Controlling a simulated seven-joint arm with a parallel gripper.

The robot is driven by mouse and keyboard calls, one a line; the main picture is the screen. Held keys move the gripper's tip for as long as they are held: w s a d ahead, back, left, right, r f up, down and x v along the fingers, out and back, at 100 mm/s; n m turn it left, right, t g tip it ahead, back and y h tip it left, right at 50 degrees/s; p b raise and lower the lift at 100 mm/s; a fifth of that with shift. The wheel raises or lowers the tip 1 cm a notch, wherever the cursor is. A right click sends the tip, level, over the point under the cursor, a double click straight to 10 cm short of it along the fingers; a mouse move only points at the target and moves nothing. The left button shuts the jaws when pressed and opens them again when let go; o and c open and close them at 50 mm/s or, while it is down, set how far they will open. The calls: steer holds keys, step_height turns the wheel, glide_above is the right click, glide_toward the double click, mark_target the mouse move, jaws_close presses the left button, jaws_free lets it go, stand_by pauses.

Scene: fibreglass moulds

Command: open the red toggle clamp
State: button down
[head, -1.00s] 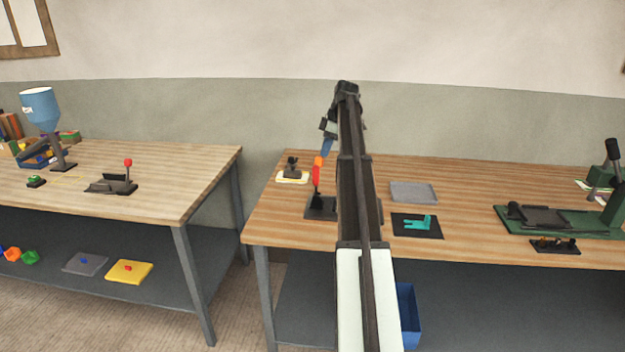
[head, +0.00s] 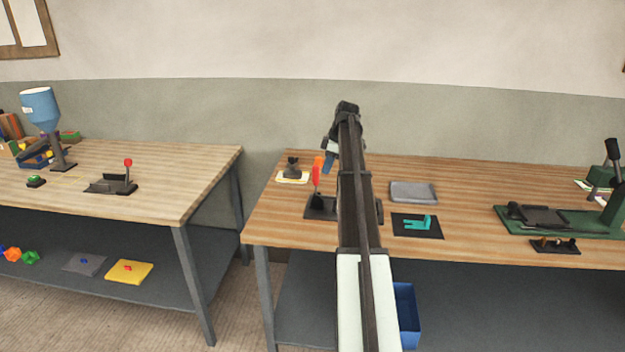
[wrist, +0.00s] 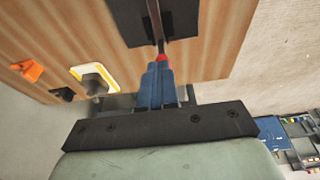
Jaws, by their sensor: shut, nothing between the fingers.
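The toggle clamp's red handle (head: 316,175) stands upright from a dark base plate (head: 320,208) at the left end of the right bench; my arm hides part of the clamp. In the wrist view the handle's red tip (wrist: 161,58) shows just past my fingertips, with the dark base (wrist: 182,22) beyond. My gripper (wrist: 158,68) has blue fingers pressed together, with nothing between them. It also shows in the head view (head: 328,163), beside the handle's upper end. I cannot tell whether fingers and handle touch.
A dark fixture on a yellow-edged pad (head: 292,177) stands behind the clamp. A grey tray (head: 413,192) and a dark mat with a teal part (head: 418,225) lie to the right. A green press (head: 565,220) is farther right. A gap separates the left bench (head: 195,190).

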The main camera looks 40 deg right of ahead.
stand_by(0.4)
steer(key=shift+w+a+f, duration=1.15)
steer(key=shift+w+a, duration=1.65)
steer(key=v, duration=0.8)
steer(key=shift+r, duration=0.15)
steer(key=shift+w+a, duration=0.15)
